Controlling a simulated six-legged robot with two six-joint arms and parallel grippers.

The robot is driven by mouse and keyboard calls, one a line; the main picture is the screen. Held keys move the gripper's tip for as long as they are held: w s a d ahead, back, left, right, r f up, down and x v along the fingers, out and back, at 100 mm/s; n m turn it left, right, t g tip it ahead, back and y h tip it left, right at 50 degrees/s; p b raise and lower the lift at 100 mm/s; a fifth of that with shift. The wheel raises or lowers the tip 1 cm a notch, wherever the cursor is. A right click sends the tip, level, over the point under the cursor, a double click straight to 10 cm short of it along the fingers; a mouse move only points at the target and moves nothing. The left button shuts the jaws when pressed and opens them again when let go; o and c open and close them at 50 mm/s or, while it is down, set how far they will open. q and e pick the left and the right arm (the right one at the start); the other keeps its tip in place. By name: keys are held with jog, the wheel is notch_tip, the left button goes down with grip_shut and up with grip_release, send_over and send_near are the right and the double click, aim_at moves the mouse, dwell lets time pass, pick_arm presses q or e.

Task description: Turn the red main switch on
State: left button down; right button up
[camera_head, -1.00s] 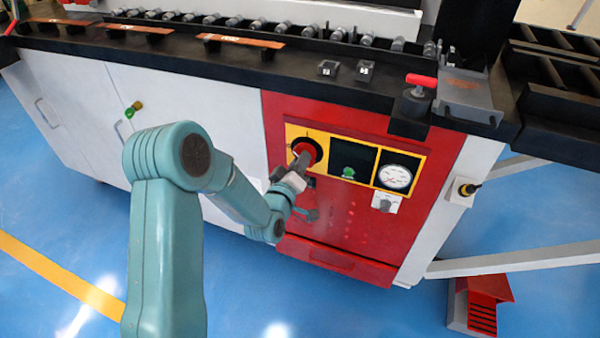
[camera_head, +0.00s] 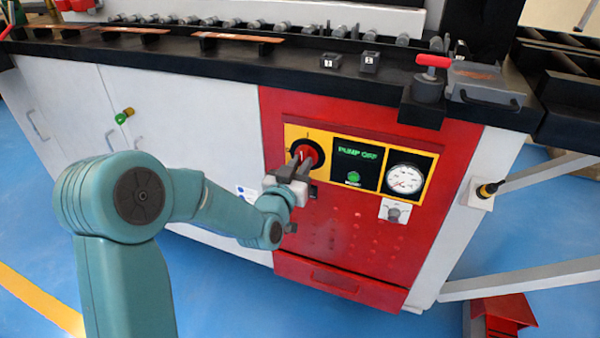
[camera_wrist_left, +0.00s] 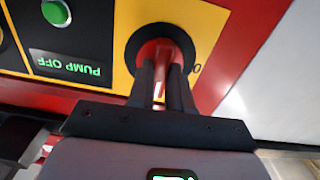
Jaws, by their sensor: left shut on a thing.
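The red main switch (camera_head: 309,153) sits on a black round plate at the left of the yellow control panel on the red cabinet front. My left gripper (camera_head: 297,165) is shut on its red handle. In the left wrist view the two dark fingers (camera_wrist_left: 163,88) are on either side of the red switch handle (camera_wrist_left: 160,58), and a "0" mark shows beside the black plate. The display (camera_head: 357,155) is lit and reads "PUMP OFF". My right gripper is not in view.
A green button (camera_head: 353,176) and a round gauge (camera_head: 404,179) are right of the switch. A grey knob (camera_head: 394,210) is below the gauge. A red-handled clamp (camera_head: 430,80) stands on the black bench edge above.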

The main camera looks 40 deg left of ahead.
pick_arm(q)
jog(key=shift+m, duration=0.5)
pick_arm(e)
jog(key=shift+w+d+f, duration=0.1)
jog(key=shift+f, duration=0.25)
pick_arm(q)
jog(key=c, duration=1)
grip_release()
jog(key=shift+w, duration=0.1)
jog(key=shift+c, duration=0.2)
jog(key=b+v, duration=1.2)
jog(key=v, duration=0.4)
jog(key=shift+s, duration=0.25)
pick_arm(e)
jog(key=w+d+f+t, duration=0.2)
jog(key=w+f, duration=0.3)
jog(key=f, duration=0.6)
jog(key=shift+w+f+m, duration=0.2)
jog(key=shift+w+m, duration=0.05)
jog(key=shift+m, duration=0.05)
